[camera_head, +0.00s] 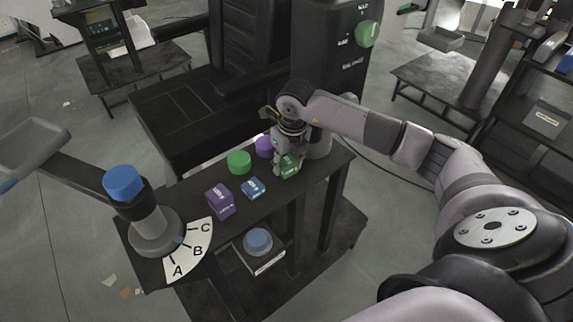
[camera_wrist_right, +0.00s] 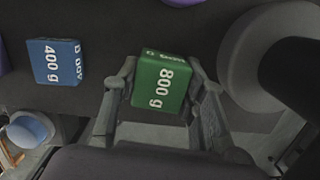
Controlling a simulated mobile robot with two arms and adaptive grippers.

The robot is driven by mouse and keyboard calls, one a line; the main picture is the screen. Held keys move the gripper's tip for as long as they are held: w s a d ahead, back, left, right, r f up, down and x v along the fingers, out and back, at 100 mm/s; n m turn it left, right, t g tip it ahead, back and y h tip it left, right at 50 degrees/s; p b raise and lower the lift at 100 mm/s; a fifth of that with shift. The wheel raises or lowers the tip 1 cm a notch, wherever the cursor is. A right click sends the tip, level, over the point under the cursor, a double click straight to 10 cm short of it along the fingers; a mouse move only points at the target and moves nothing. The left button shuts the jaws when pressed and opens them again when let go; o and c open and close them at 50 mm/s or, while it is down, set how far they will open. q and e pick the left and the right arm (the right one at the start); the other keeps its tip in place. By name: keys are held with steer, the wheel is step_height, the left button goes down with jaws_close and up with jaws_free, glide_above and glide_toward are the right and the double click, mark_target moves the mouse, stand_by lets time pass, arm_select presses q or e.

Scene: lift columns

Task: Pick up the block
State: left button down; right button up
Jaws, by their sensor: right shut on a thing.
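A green block (camera_head: 289,166) is at the right part of the dark table. In the right wrist view the green block (camera_wrist_right: 162,84) reads "800 g" and sits between the two fingers. My right gripper (camera_head: 284,165) is shut on it, one finger against each side. I cannot tell whether the block is clear of the tabletop. A blue block (camera_head: 253,188) stands to its left and reads "400 g" in the right wrist view (camera_wrist_right: 57,63). A purple block (camera_head: 220,201) stands further left. My left gripper is not in view.
A green cylinder (camera_head: 239,162) and a purple cylinder (camera_head: 265,146) stand behind the blocks. A lever with a blue knob (camera_head: 123,183) and an A-B-C dial (camera_head: 190,252) takes up the table's left end. A blue button (camera_head: 257,240) is on the lower shelf.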

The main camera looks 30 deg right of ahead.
mark_target(286, 159)
jaws_close()
steer(key=shift+w+r, duration=0.1)
stand_by(0.4)
steer(key=shift+r, duration=0.15)
step_height(286, 159, up, 20)
steer(key=b, duration=0.2)
